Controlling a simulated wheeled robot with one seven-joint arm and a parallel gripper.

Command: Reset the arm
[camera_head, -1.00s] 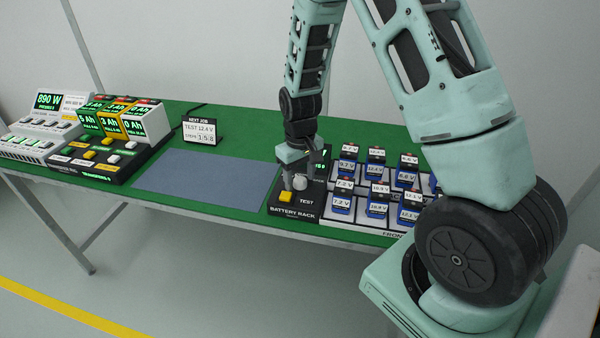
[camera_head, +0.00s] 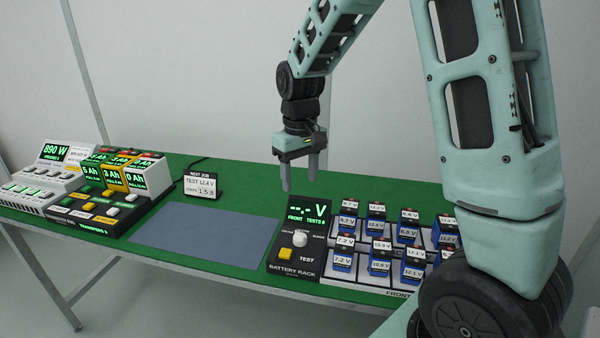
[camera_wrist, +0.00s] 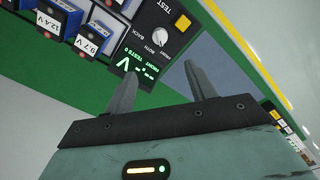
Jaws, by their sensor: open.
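My gripper (camera_head: 299,184) hangs above the green table, fingers pointing down, open and empty. It is above and behind the battery rack's test panel (camera_head: 283,268), apart from it. The panel has a display reading "--.- V", a white knob (camera_head: 299,238) and a yellow test button (camera_head: 285,254). In the wrist view the two fingers (camera_wrist: 158,88) are spread apart with nothing between them, and the panel with its knob (camera_wrist: 159,36) and yellow button (camera_wrist: 183,22) shows beyond them. My arm rises from the right side of the head view.
Rows of blue labelled batteries (camera_head: 379,263) stand in the rack at right. A blue-grey mat (camera_head: 205,234) lies bare at the table's middle. A "NEXT JOB" card (camera_head: 203,187) stands behind it. Coloured battery units (camera_head: 127,171) and a white power unit (camera_head: 45,178) stand at left.

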